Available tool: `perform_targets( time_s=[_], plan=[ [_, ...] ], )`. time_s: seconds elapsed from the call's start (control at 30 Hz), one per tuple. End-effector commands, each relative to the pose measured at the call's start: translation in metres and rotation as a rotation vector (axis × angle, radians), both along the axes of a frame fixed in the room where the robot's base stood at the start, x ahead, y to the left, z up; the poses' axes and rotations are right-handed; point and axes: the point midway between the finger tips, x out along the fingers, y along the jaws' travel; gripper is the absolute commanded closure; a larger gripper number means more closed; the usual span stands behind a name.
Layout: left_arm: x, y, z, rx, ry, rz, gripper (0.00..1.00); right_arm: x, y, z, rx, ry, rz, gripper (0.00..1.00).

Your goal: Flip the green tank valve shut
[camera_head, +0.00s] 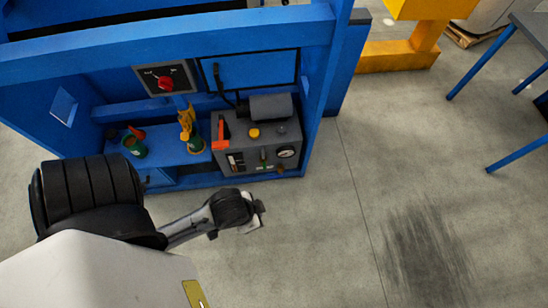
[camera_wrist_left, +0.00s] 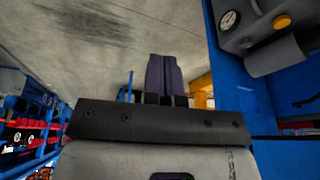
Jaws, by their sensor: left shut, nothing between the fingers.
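On the blue shelf of the panel, a green tank top (camera_head: 135,147) with an orange-red handle (camera_head: 137,133) shows at the left. To its right, a yellow valve part (camera_head: 186,121) stands above another green base (camera_head: 196,146). Which way either handle is turned is too small to tell. My left gripper (camera_head: 258,213) is in front of the panel, below the grey control box and apart from both valves. In the left wrist view its dark fingers (camera_wrist_left: 163,76) are together and empty. Neither green valve shows there. My right gripper is not in view.
The grey control box (camera_head: 233,159) has an orange-red lever (camera_head: 221,131), a yellow button (camera_head: 254,133) and a gauge (camera_head: 286,152). Open concrete floor lies at right, with a yellow stand (camera_head: 400,55) behind.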

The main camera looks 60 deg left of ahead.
Motion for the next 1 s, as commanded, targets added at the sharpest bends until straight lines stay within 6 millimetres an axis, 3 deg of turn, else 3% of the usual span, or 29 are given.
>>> perform_targets(
  time_s=[0.17, 0.27, 0.4, 0.53, 0.67, 0.8, 1.0],
  plan=[
    [0.009, -0.006, -0.017, 0.000, 0.008, -0.069, 1.00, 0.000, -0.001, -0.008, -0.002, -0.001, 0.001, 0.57],
    [0.027, -0.020, -0.051, 0.005, 0.027, -0.236, 1.00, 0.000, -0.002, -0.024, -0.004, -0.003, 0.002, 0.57],
    [0.065, -0.042, -0.127, 0.033, 0.082, -0.635, 1.00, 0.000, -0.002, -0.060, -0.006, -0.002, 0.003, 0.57],
    [0.102, -0.038, -0.206, 0.083, 0.171, -1.045, 1.00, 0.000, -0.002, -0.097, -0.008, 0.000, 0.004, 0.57],
    [0.141, 0.003, -0.270, 0.127, 0.291, -1.373, 1.00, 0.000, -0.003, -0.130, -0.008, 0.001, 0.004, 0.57],
    [0.181, 0.076, -0.313, 0.142, 0.421, -1.604, 1.00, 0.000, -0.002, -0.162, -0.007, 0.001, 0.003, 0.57],
    [0.223, 0.182, -0.327, 0.118, 0.538, -1.758, 1.00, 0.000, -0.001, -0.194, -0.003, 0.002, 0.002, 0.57]
  ],
)
